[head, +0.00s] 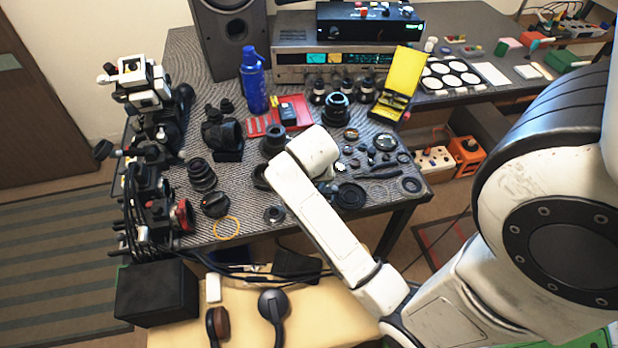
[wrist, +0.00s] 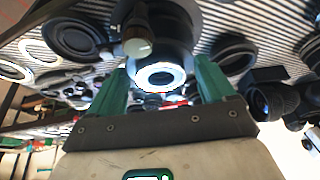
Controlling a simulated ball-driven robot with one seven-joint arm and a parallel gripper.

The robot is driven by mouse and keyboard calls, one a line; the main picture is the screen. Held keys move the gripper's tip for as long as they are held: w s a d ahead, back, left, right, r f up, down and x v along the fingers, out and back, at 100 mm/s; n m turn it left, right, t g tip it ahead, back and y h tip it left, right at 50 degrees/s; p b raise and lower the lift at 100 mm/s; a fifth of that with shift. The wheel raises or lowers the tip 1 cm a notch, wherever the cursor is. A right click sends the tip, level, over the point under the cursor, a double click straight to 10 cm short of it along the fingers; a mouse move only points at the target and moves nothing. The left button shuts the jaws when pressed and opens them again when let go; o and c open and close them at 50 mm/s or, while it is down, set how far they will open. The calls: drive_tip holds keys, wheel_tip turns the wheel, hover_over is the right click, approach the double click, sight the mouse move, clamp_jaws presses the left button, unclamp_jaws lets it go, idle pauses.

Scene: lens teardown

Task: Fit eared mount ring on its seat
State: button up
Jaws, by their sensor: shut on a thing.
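My gripper (wrist: 162,68) shows in the wrist view as two green fingers, one on each side of a bright silvery ring (wrist: 160,76). This ring looks like the eared mount ring, and the fingers are shut on it; its ears are not clear. Right behind it is a dark round lens body (wrist: 178,50), which may bear the seat. I cannot tell whether ring and body touch. In the head view my arm reaches over the middle of the table and its wrist hides the fingers and the ring.
On the striped mat (head: 255,212) are a yellow ring (head: 226,228), a stacked lens barrel (head: 202,176), a blue bottle (head: 253,80) and an open yellow case (head: 398,85). Several small parts crowd the right.

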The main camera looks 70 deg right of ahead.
drive_tip(key=shift+m+p, duration=0.3)
drive_tip(key=shift+f+p, duration=0.1)
drive_tip(key=shift+p, duration=0.5)
idle(1.0)
drive_tip(key=o, duration=0.9)
drive_tip(key=shift+r+p, duration=3.5)
drive_tip(key=shift+p, duration=0.4)
